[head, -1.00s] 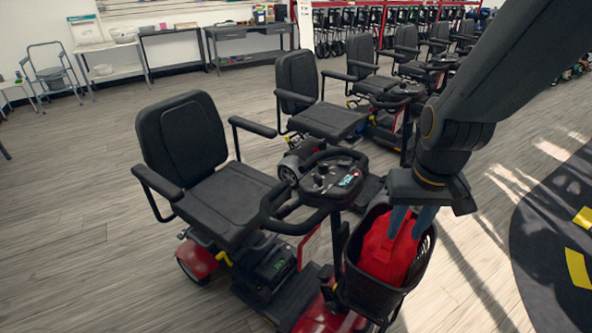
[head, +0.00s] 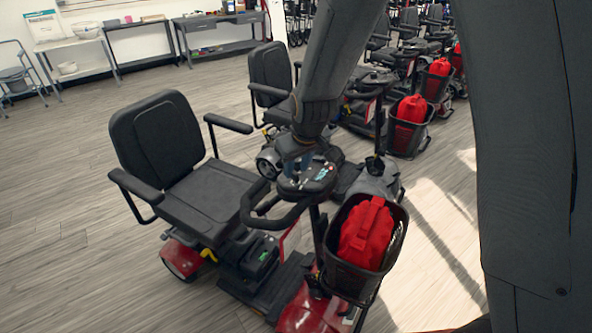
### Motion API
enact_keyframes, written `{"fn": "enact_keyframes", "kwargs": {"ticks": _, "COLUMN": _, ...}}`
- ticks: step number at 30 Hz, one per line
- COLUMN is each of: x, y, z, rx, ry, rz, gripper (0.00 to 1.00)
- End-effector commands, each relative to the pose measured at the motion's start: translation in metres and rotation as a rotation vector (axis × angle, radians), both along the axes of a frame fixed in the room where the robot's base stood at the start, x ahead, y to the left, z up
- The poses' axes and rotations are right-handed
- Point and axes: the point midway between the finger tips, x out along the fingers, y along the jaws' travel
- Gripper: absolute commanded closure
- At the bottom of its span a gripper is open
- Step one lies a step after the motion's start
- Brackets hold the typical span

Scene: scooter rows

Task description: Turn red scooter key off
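The red scooter (head: 302,313) stands in the foreground with a black seat (head: 213,198) and red body panels. Its tiller console (head: 312,178) has small coloured marks and sits under my arm's end. My gripper (head: 297,162) points down at the console, close above or at its far left part. Its bluish fingers are small and partly hidden by the wrist, so I cannot tell whether they are open or touching. I cannot make out the key. A red bag (head: 366,233) lies in the scooter's black front basket (head: 346,279).
More scooters with red bags in baskets (head: 407,124) stand in a row behind, to the right. Grey tables (head: 222,22) line the back wall. The wood floor (head: 60,250) at left is clear. My own arm fills the right side.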

Motion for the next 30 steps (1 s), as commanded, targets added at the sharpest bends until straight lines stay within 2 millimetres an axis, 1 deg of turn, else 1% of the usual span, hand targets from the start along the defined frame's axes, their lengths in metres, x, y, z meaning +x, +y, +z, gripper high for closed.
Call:
{"fn": "enact_keyframes", "kwargs": {"ticks": 1, "x": 0.001, "y": 0.000, "z": -0.006, "rx": -0.001, "ry": 0.002, "rz": -0.001, "gripper": 0.69}}
{"fn": "enact_keyframes", "kwargs": {"ticks": 4, "x": 0.006, "y": 0.002, "z": -0.015, "rx": -0.001, "ry": 0.002, "rz": -0.001, "gripper": 0.69}}
{"fn": "enact_keyframes", "kwargs": {"ticks": 9, "x": 0.010, "y": 0.003, "z": -0.025, "rx": 0.000, "ry": 0.000, "rz": -0.001, "gripper": 0.69}}
{"fn": "enact_keyframes", "kwargs": {"ticks": 19, "x": 0.012, "y": 0.003, "z": -0.028, "rx": 0.000, "ry": -0.001, "rz": -0.001, "gripper": 0.69}}
{"fn": "enact_keyframes", "kwargs": {"ticks": 20, "x": 0.011, "y": 0.003, "z": -0.028, "rx": 0.000, "ry": -0.001, "rz": -0.001, "gripper": 0.70}}
{"fn": "enact_keyframes", "kwargs": {"ticks": 21, "x": 0.011, "y": 0.003, "z": -0.028, "rx": 0.000, "ry": -0.001, "rz": -0.001, "gripper": 0.77}}
{"fn": "enact_keyframes", "kwargs": {"ticks": 25, "x": 0.011, "y": 0.003, "z": -0.028, "rx": 0.000, "ry": -0.001, "rz": -0.001, "gripper": 0.99}}
{"fn": "enact_keyframes", "kwargs": {"ticks": 30, "x": 0.011, "y": 0.003, "z": -0.028, "rx": 0.001, "ry": -0.001, "rz": -0.001, "gripper": 1.00}}
